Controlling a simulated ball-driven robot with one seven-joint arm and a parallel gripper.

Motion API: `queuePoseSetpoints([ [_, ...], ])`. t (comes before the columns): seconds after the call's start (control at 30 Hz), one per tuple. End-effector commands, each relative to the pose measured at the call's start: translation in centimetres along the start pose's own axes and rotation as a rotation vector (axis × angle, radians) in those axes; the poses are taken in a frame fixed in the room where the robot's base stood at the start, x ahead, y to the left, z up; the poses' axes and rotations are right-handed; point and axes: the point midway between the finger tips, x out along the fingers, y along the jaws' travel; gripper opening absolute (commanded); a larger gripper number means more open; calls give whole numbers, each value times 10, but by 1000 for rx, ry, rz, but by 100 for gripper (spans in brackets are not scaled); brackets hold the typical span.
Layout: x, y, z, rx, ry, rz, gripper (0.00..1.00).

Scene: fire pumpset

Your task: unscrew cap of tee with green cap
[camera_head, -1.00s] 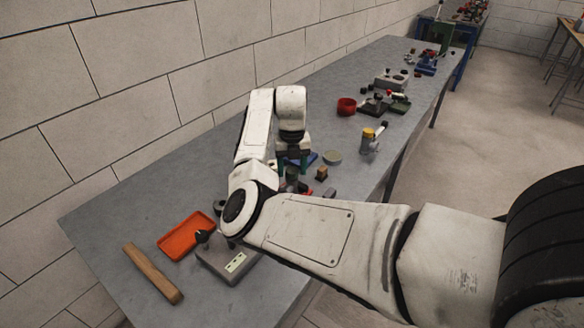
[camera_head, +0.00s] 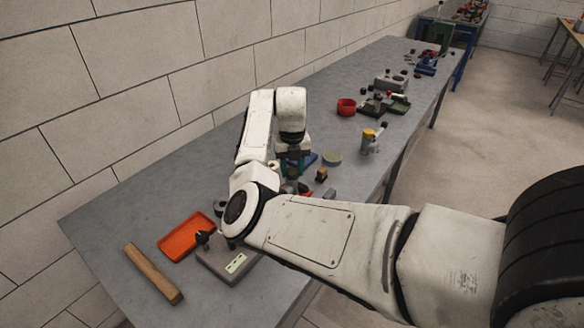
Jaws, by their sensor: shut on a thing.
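My gripper (camera_head: 293,168) points down over the bench, its greenish fingers on either side of a dark green piece (camera_head: 292,173), which looks like the green cap of the tee. The gripper is shut on it. The tee's body below is mostly hidden by my arm; a small reddish part (camera_head: 304,188) shows just below the fingers. I cannot tell whether the cap is still seated on the tee.
The grey bench (camera_head: 200,165) runs along a block wall. An orange tray (camera_head: 187,236), a wooden bar (camera_head: 152,273) and a grey box (camera_head: 226,258) lie in front.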

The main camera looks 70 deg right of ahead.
Motion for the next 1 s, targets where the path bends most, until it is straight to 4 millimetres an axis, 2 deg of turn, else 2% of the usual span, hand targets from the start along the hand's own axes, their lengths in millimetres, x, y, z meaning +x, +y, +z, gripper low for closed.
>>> queuePoseSetpoints([
  [0.3,-3,0,0,-330,2,-2,4],
  [0.73,-2,0,0,-396,1,0,4],
  [1.0,-4,0,0,-687,1,-1,4],
])
